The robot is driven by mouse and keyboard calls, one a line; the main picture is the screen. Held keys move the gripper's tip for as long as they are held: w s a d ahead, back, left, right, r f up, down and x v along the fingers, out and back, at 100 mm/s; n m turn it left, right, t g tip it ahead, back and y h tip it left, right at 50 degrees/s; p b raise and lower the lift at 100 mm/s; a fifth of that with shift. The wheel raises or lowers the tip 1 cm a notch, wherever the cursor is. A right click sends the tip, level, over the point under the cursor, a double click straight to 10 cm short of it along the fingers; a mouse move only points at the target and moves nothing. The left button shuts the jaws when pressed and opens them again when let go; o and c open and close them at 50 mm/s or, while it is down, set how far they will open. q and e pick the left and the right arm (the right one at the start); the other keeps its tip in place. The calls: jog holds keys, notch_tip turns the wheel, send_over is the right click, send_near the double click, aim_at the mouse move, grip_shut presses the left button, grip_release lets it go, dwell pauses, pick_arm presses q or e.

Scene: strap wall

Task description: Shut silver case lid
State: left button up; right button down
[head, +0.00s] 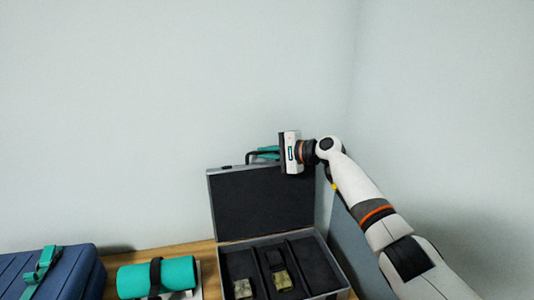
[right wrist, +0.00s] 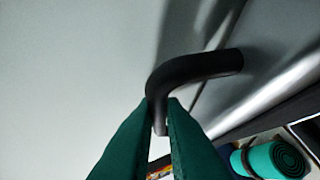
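The silver case (head: 283,240) stands open on a wooden surface, its dark-lined lid (head: 262,203) raised upright at the back. The black handle (head: 250,157) is on the lid's outer side and shows large in the right wrist view (right wrist: 195,70). My right gripper (head: 264,152) is at the lid's top edge, its green fingers (right wrist: 161,103) on both sides of the handle's bent part, seemingly closed on it. My left gripper is in neither view.
Inside the case are dark compartments with small yellowish items (head: 283,279). To its left lie a teal roll (head: 178,275) with a black strap and a blue case (head: 65,280) with a teal strap. Pale walls stand behind and to the right.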

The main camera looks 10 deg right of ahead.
jog(key=shift+s, duration=0.1)
jog(key=shift+s, duration=0.4)
jog(key=s+f+n+t+y+b, duration=0.1)
jog(key=s+n+t+y+b, duration=0.2)
jog(key=s+b, duration=0.7)
jog(key=s+n, duration=0.1)
jog(key=s, duration=0.4)
jog(key=shift+s+d+f+n+t, duration=0.25)
jog(key=shift+s+f+n+t, duration=0.05)
jog(key=shift+s+f, duration=0.1)
jog(key=shift+w, duration=0.1)
jog(key=c, duration=1.8)
grip_release()
